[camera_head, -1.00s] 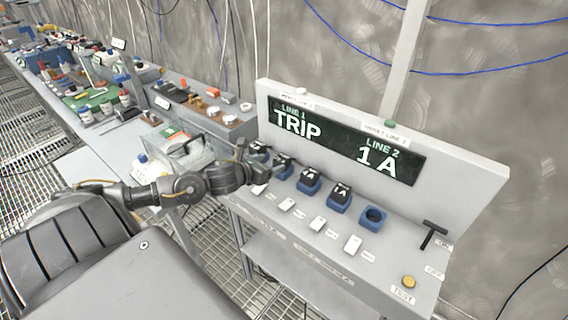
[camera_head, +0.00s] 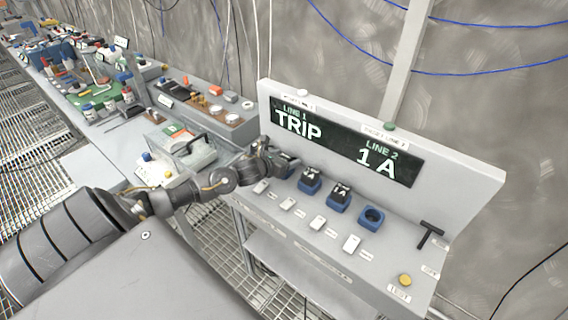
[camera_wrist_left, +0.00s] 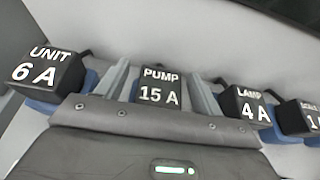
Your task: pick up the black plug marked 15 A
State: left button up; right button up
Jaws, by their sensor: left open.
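The black plug marked PUMP 15 A (camera_wrist_left: 159,88) stands in the row of plugs in the left wrist view, in the middle. My left gripper (camera_wrist_left: 161,78) is open, with one finger on each side of this plug and visible gaps between. In the head view my left gripper (camera_head: 272,156) is at the left end of the plug row and hides part of it. The plug marked UNIT 6 A (camera_wrist_left: 47,72) is to the left and the plug marked LAMP 4 A (camera_wrist_left: 246,106) to the right. My right gripper is not in view.
The panel (camera_head: 440,175) rises behind the plugs, its display reading TRIP and 1 A. An empty blue socket (camera_head: 372,217), a black T-handle (camera_head: 431,234) and a yellow button (camera_head: 405,280) lie to the right. White switches (camera_head: 318,223) line the front. A cluttered bench is at left.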

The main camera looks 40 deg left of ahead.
aim_at(285, 156)
pick_arm(q)
jog(key=c, duration=1.1)
jog(key=shift+r, duration=0.2)
jog(key=shift+r, duration=0.25)
notch_tip(285, 156, up, 2)
jog(key=shift+r, duration=0.1)
jog(key=shift+w+r+b+v, duration=0.25)
jog(key=shift+r+b+v, duration=0.25)
jog(key=shift+v, duration=2.3)
jog(key=shift+w+r+b+v, duration=0.3)
jog(key=shift+r+v, duration=0.45)
jog(key=shift+v, duration=2.05)
jog(key=shift+w+r+b+v, duration=0.2)
jog(key=shift+r+b+v, duration=0.35)
jog(key=shift+v, duration=2.2)
